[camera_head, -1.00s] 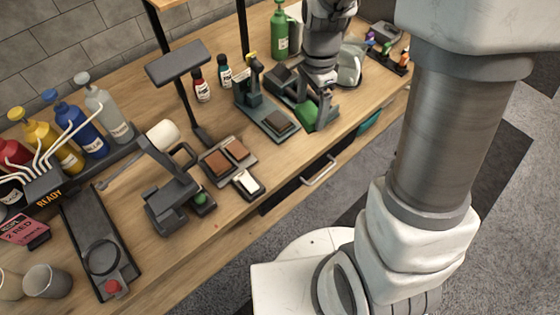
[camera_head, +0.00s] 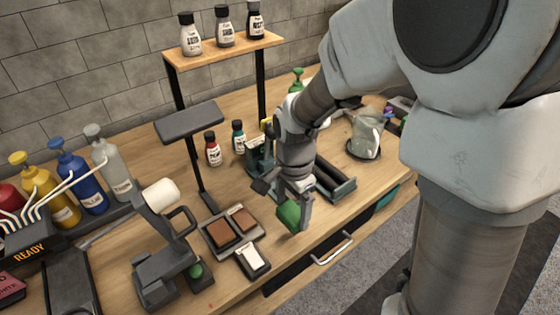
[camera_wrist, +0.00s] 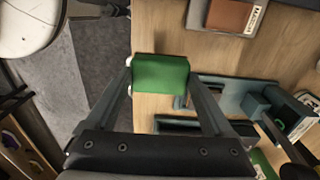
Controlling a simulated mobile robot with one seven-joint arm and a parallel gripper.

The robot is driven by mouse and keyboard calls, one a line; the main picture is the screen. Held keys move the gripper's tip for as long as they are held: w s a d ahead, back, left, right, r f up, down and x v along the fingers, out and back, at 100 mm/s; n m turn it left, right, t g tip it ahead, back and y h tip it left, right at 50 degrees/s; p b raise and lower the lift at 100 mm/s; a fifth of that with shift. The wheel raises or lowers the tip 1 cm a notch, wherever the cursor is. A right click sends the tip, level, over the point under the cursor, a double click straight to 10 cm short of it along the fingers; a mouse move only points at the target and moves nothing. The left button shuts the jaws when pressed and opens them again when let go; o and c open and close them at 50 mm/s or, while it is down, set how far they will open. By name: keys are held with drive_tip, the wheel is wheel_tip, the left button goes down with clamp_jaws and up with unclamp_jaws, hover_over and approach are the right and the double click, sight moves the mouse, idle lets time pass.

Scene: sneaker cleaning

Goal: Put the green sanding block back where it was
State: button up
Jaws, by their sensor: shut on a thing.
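My gripper (camera_head: 292,212) is shut on the green sanding block (camera_head: 289,215) and holds it over the wooden table, near the front edge. In the wrist view the green block (camera_wrist: 160,74) sits between the two fingertips, with bare wood and the table edge beneath. A grey tray (camera_head: 263,234) with two brown blocks (camera_head: 220,232) lies to the left of my gripper, apart from it. One brown block also shows at the top of the wrist view (camera_wrist: 230,14). Part of the green block is hidden by the fingers in the head view.
A dark holder with a white block (camera_head: 252,257) lies in front of the grey tray. A teal rack (camera_head: 343,188) is right of my gripper. A lamp-like stand (camera_head: 190,121) rises behind the tray. A drawer handle (camera_head: 332,248) projects from the table front.

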sight(285, 220)
drive_tip(key=shift+w+a+f, duration=0.35)
drive_tip(key=shift+a+f, duration=0.2)
drive_tip(key=shift+a, duration=0.2)
drive_tip(key=shift+f+b, duration=0.4)
drive_tip(key=shift+f, duration=1.6)
drive_tip(key=shift+f, duration=0.1)
drive_tip(key=shift+f, duration=0.15)
drive_tip(key=o, duration=1.1)
drive_tip(key=shift+c, duration=0.2)
drive_tip(key=shift+r, duration=0.2)
